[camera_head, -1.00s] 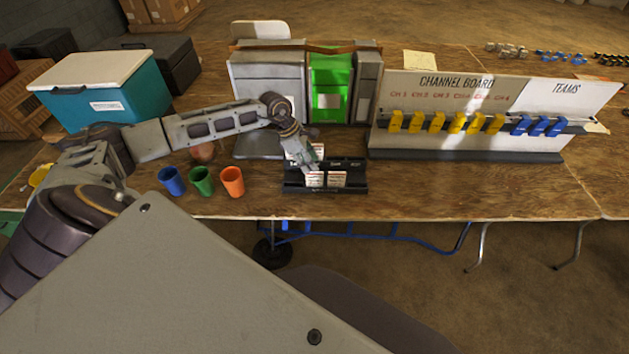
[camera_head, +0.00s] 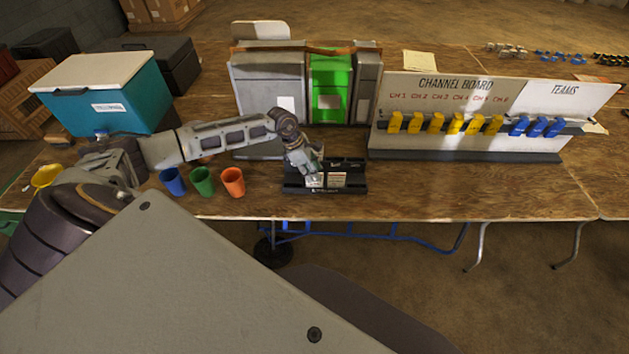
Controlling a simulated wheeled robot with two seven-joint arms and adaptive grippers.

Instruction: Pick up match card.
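A black card holder (camera_head: 352,188) sits near the front edge of the wooden table. White cards with red print stand in it; one match card (camera_head: 337,180) shows clearly on the right, and another card (camera_head: 314,181) shows on the left, partly covered by my gripper. My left gripper (camera_head: 312,173) points down at the left part of the holder, right at that left card. Its fingertips are too small and overlapped to tell whether they are open or shut on the card. My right gripper is not in view.
Blue (camera_head: 173,181), green (camera_head: 203,181) and orange cups (camera_head: 233,182) stand left of the holder. Behind are a grey and green charger unit (camera_head: 268,85) and the channel board (camera_head: 480,95) with yellow and blue items. A teal cooler (camera_head: 105,95) stands at the left.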

